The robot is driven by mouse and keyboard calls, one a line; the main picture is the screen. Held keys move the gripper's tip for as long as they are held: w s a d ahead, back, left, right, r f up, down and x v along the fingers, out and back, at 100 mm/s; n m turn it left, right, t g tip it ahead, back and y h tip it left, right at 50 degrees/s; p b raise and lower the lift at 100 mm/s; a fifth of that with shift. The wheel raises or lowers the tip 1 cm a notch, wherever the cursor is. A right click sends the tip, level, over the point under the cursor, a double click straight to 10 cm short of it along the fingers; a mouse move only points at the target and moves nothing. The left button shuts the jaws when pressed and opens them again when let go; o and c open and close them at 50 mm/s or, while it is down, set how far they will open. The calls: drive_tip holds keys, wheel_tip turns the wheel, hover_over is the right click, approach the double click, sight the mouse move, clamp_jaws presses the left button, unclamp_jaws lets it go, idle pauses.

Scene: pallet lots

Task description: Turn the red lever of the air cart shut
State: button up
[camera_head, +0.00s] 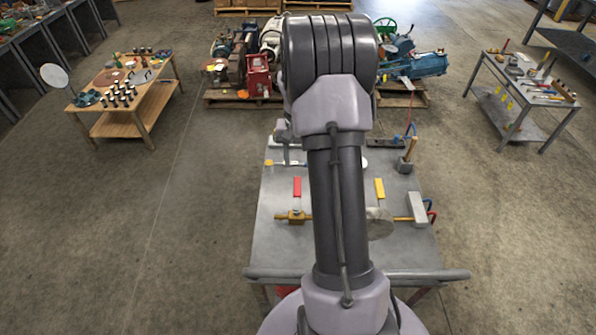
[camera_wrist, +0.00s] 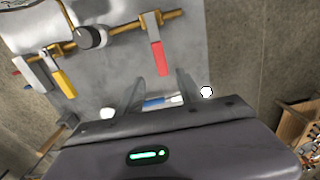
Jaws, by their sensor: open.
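The red lever (camera_head: 297,187) stands on a brass valve on the left part of the grey air cart (camera_head: 280,255). In the wrist view the red lever (camera_wrist: 157,56) hangs down from a brass pipe (camera_wrist: 122,28), roughly at right angles to it. My gripper (camera_wrist: 161,78) is open, its two fingers apart below the lever. The lever's free end shows between the fingertips in the picture, with no contact visible; the depth gap cannot be told. In the head view my arm hides the middle of the cart, and my gripper cannot be made out clearly.
A yellow lever (camera_head: 379,188) is on the cart's right part, and shows at left in the wrist view (camera_wrist: 65,82). A round dial or knob (camera_wrist: 91,37) sits between the levers. A mallet (camera_head: 407,155) stands at the cart's right. Side tables stand apart, with open floor between.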

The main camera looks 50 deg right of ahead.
wheel_tip(320, 180, up, 7)
drive_tip(key=p, duration=0.1)
idle(0.3)
